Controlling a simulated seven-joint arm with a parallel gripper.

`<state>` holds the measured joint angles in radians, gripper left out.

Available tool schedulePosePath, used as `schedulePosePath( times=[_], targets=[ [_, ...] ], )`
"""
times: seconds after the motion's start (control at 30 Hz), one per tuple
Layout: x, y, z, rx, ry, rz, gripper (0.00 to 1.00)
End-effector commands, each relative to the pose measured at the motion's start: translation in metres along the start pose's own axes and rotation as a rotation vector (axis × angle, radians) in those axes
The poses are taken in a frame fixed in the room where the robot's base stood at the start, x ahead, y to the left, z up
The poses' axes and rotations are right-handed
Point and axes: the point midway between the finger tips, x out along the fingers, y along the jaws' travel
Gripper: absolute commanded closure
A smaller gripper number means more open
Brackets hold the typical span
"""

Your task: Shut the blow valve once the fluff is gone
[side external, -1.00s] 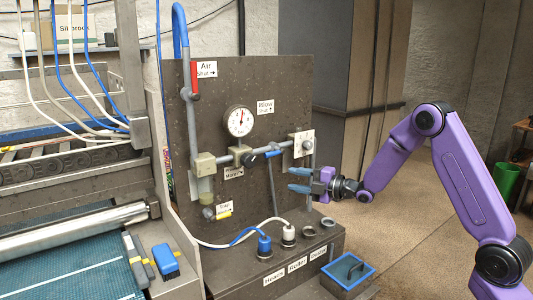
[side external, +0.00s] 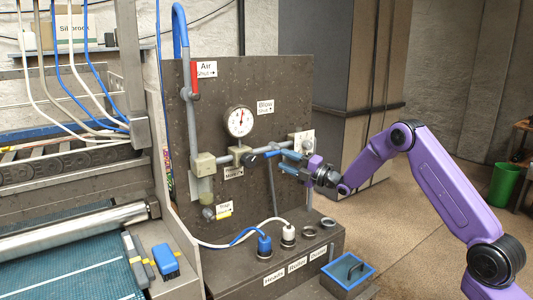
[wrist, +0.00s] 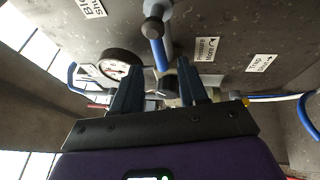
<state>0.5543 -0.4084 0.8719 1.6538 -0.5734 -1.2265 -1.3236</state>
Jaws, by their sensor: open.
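The blow valve's blue lever (side external: 273,154) lies roughly along the horizontal pipe, below the "Blow Shut" label (side external: 265,107). In the wrist view the blue lever (wrist: 160,54) shows beyond and between my fingertips. My gripper (side external: 286,161) is open at the right end of the pipe, its fingers pointing left towards the lever. I cannot tell whether a finger touches it. In the wrist view my gripper (wrist: 158,80) has nothing clearly held between its fingers. I can make out no fluff in either view.
A round gauge (side external: 239,121) and a red air lever (side external: 194,80) are on the dark panel (side external: 285,85). A small plate (side external: 303,138) is close above my gripper. Hose plugs (side external: 264,245) and a blue-rimmed box (side external: 348,271) are below.

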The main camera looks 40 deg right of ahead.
Motion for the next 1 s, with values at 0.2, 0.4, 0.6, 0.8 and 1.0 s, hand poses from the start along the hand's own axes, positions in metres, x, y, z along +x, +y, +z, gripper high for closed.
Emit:
schedulePosePath(
  times=[0.2, 0.4, 0.6, 0.8, 1.0],
  targets=[
    [0.033, -0.001, -0.001, 0.0, 0.001, 0.0, 0.57],
    [0.059, 0.0, -0.001, 0.001, 0.001, 0.001, 0.57],
    [0.075, -0.001, 0.0, 0.001, 0.0, -0.001, 0.57],
    [0.082, 0.0, 0.0, 0.001, -0.001, -0.001, 0.57],
    [0.083, 0.0, 0.0, 0.001, -0.001, -0.001, 0.57]
  ],
)
